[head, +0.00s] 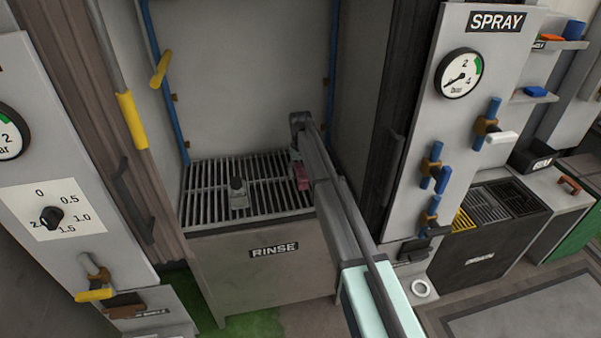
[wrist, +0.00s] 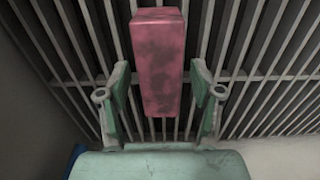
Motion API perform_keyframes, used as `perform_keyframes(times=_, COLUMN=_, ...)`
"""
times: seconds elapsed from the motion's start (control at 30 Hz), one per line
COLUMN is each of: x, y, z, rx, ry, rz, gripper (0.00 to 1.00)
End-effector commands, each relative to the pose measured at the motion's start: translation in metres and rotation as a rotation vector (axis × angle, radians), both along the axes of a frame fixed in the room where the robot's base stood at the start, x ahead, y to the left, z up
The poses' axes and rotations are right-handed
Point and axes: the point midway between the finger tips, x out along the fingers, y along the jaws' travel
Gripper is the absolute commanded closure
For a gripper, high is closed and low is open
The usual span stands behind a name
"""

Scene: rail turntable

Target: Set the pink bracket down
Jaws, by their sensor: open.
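The pink bracket (wrist: 158,65) shows in the wrist view as an upright-looking pink block with dark smudges, over the grey bars of a grate. My gripper (wrist: 160,95) is open, with one green finger on each side of the bracket and a gap between each finger and it. In the head view the bracket (head: 301,175) is at the right part of the rinse grate (head: 212,180), partly hidden by my arm. My gripper is mostly hidden behind my arm there. I cannot tell exactly how the bracket's underside meets the bars.
A small grey fitting (head: 238,193) stands on the grate left of the bracket. The rinse booth has walls on both sides. A yellow-handled lance (head: 132,120) hangs at the left. The spray panel (head: 465,95) with gauge and valves stands to the right.

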Motion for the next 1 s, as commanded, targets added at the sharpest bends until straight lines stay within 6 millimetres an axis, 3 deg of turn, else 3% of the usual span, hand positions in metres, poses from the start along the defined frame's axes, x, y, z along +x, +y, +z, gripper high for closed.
perform_keyframes(times=0.17, x=0.001, y=0.0, z=0.018, rx=0.001, ry=-0.003, rz=0.0, gripper=0.35)
perform_keyframes(times=0.6, x=0.001, y=0.0, z=0.098, rx=0.001, ry=-0.002, rz=0.0, gripper=0.35)
perform_keyframes(times=0.8, x=0.0, y=0.0, z=0.117, rx=0.0, ry=0.0, rz=0.0, gripper=0.35)
perform_keyframes(times=1.0, x=0.0, y=0.0, z=0.12, rx=0.0, ry=0.0, rz=0.0, gripper=0.35)
